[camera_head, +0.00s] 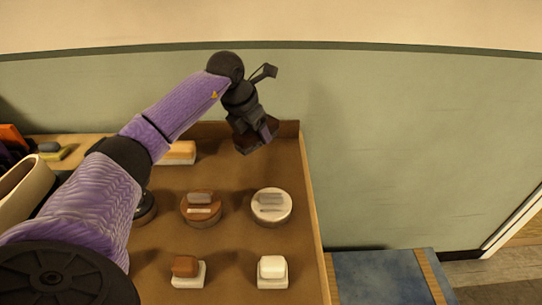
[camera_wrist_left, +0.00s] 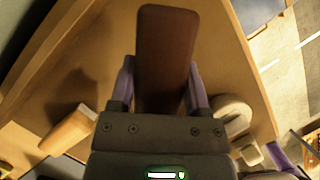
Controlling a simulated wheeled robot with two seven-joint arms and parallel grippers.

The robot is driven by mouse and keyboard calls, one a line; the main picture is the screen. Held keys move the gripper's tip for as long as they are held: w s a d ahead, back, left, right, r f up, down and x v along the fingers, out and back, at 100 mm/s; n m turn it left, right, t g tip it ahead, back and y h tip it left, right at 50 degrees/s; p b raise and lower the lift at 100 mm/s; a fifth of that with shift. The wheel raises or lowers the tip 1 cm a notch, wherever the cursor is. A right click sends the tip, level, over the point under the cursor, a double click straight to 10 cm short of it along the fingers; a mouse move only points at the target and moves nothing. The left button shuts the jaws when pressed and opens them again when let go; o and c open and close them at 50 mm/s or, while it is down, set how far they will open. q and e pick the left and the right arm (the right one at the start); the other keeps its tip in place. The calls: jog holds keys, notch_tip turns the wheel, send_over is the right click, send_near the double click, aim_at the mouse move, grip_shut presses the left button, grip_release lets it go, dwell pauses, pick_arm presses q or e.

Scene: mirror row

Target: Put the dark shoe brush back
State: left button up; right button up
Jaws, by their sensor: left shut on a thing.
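My left gripper (camera_head: 254,128) is shut on the dark shoe brush (camera_head: 256,140), over the back right corner of the brown tabletop (camera_head: 235,178). In the left wrist view the brush (camera_wrist_left: 166,50) is a dark reddish-brown block extending past the two fingers (camera_wrist_left: 160,88), one on each side. Its underside is hidden, and I cannot tell whether it touches the surface. A brush with an orange top and pale base (camera_head: 181,152) lies at the back, partly behind my arm. In front are a brown-topped brush (camera_head: 187,270) and a white brush (camera_head: 272,270). My right gripper is not in view.
A brown round tin (camera_head: 201,210) and a silver round tin (camera_head: 271,208) stand mid-table. A dark tin (camera_head: 146,208) is partly behind my arm. A raised edge runs along the back, with the green wall (camera_head: 400,150) behind. A blue surface (camera_head: 380,278) lies lower right.

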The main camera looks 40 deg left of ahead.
aim_at(258, 159)
pick_arm(q)
notch_tip(258, 159, down, 5)
jog(key=shift+r+b, duration=0.15)
jog(key=shift+b, duration=0.45)
jog(key=o, duration=0.9)
jog(key=shift+f, duration=0.2)
jog(key=o, duration=0.3)
jog(key=shift+o, duration=0.2)
jog(key=shift+r, duration=0.2)
jog(key=p+v, duration=0.3)
jog(key=v, duration=0.8)
jog(key=shift+r+p, duration=0.3)
jog(key=shift+p, duration=0.1)
jog(key=shift+s+r, duration=0.15)
jog(key=shift+r, duration=0.05)
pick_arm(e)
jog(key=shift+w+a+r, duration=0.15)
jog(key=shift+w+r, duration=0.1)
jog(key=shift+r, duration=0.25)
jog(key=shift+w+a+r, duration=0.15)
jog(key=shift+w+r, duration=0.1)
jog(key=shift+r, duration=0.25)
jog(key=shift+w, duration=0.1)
